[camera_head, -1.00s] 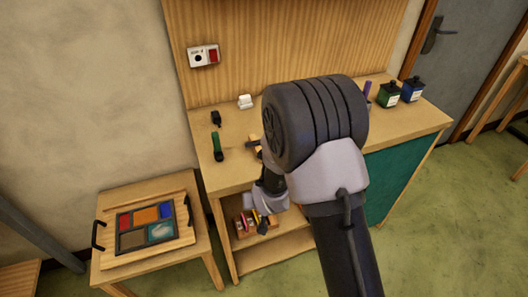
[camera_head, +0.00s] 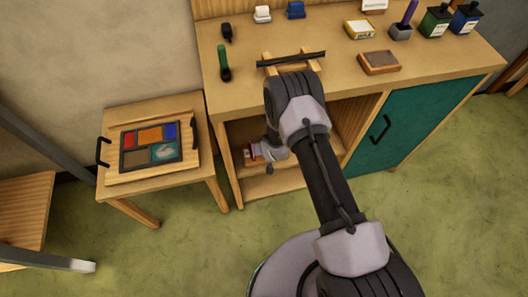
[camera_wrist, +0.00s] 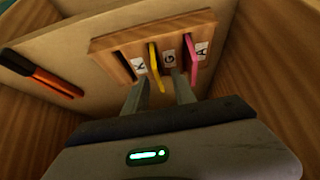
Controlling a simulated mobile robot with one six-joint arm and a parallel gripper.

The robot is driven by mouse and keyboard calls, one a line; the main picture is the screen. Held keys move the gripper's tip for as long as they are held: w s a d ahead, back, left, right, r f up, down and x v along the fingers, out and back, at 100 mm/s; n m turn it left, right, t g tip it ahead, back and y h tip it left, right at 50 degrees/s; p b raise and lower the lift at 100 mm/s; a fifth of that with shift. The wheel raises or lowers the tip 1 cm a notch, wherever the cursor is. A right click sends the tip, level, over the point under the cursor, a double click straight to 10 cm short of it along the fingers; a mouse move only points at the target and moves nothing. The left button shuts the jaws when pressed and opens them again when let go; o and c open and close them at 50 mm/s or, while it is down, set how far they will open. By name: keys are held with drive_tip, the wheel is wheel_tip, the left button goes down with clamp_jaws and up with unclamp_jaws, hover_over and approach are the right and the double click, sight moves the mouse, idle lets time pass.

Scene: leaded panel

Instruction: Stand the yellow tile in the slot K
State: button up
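A wooden rack (camera_wrist: 108,47) with upright slots and labels K, G and A shows in the wrist view. The yellow tile (camera_wrist: 153,58) stands in the middle slot, between the K and G labels. A dark empty slot (camera_wrist: 124,65) lies just left of the K label (camera_wrist: 138,65). A pink tile (camera_wrist: 192,50) stands in the slot by the A label. My gripper (camera_wrist: 160,82) is open, with its fingers apart on either side of the yellow tile's near end; contact is not clear. In the head view my gripper (camera_head: 272,150) reaches into the shelf, largely hiding the rack.
An orange and black tool (camera_wrist: 42,82) lies left of the rack. Shelf walls close in on both sides. Above is the bench top (camera_head: 335,85) with bottles, blocks and a dark bar on wooden supports. A stool (camera_head: 190,170) at left holds a coloured panel (camera_head: 150,145).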

drive_tip(key=x, duration=0.3)
drive_tip(key=shift+s+b, duration=0.1)
drive_tip(key=shift+b, duration=0.3)
drive_tip(key=shift+r, duration=0.1)
clamp_jaws()
drive_tip(key=shift+r, duration=0.1)
wheel_tip(320, 180, up, 4)
drive_tip(key=p, duration=0.2)
drive_tip(key=shift+f+p, duration=0.25)
drive_tip(key=shift+p, duration=0.15)
drive_tip(key=s+r+p, duration=0.1)
drive_tip(key=s+p, duration=0.4)
drive_tip(key=s, duration=1.1)
drive_tip(key=shift+r, duration=0.15)
drive_tip(key=shift+w, duration=0.15)
